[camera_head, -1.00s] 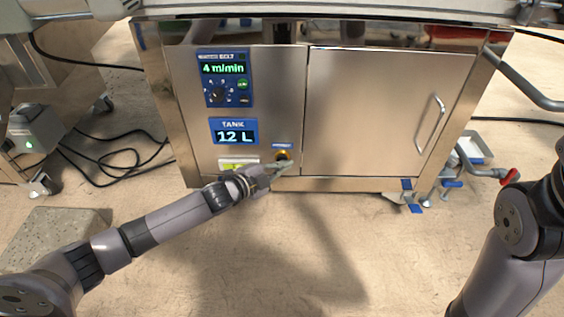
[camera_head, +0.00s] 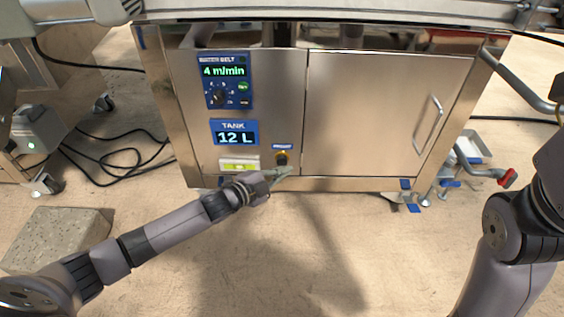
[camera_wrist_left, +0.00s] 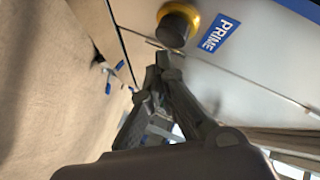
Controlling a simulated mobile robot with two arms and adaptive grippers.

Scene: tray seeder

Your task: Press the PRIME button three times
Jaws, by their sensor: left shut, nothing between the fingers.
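The PRIME button (camera_head: 281,159) is a dark round button with a yellow collar, low on the steel cabinet front under a small blue label. In the left wrist view the button (camera_wrist_left: 175,27) sits beside the blue PRIME label (camera_wrist_left: 219,34). My left gripper (camera_head: 285,171) is shut and empty, its tips just below the button. In the left wrist view the closed fingertips (camera_wrist_left: 163,60) are close to the button, with a small gap visible in the picture. My right arm shows at the right edge, but its gripper is out of view.
The tank display (camera_head: 234,133) reads 12 L, and the belt panel (camera_head: 225,82) reads 4 m/min. A cabinet door (camera_head: 380,115) with a handle is right of the button. A stone block (camera_head: 55,238) and cables lie on the floor at left.

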